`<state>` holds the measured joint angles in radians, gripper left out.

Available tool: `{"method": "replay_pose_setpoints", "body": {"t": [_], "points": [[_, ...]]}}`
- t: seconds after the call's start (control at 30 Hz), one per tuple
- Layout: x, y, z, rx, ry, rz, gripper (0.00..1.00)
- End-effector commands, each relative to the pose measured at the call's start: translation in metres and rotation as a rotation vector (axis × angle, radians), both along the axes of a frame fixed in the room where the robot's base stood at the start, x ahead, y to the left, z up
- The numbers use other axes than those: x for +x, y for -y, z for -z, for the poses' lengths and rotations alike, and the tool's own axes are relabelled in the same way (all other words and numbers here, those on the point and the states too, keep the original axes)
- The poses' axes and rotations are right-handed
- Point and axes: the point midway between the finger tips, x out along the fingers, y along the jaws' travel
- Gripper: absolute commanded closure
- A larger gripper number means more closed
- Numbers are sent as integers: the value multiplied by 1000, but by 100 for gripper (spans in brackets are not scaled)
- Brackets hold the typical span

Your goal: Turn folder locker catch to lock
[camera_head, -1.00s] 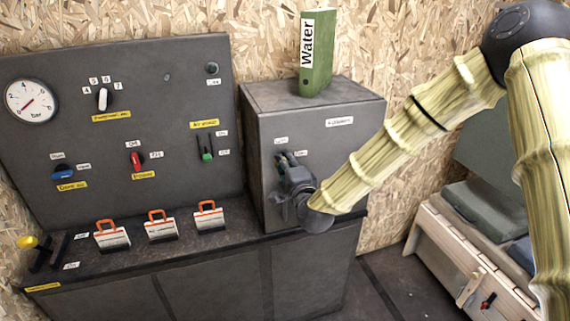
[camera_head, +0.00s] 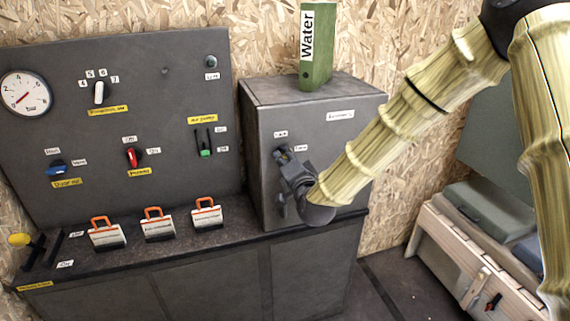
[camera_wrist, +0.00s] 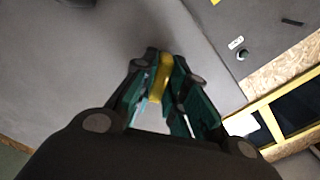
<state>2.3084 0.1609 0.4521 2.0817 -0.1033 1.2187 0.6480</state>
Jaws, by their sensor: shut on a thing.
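The folder locker (camera_head: 330,160) is a grey box standing on the counter. Its catch is on the front face, mostly hidden behind my gripper (camera_head: 286,156). In the wrist view, my gripper (camera_wrist: 166,85) is shut with a yellow bar (camera_wrist: 160,78) between its dark green fingers; this appears to be the catch's handle. Two small white labels, one above the catch (camera_head: 280,134) and one to its right (camera_head: 301,149), are too blurred to read. The exact angle of the catch cannot be told.
A green Water folder (camera_head: 317,50) stands on the locker. A dark control panel (camera_head: 180,100) with switches and a gauge is at left. Several orange-handled padlock-like items (camera_head: 157,226) stand on the counter (camera_head: 190,248). A wooden bench (camera_head: 450,260) is at lower right.

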Motion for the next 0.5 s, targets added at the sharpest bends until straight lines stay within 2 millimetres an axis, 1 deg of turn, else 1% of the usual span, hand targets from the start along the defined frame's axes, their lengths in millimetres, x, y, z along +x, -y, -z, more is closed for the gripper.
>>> {"method": "replay_pose_setpoints", "body": {"t": [0.03,0.5], "points": [[0,0,4,-43,13,-1,100],[-1,-1,4,-468,151,-2,100]]}}
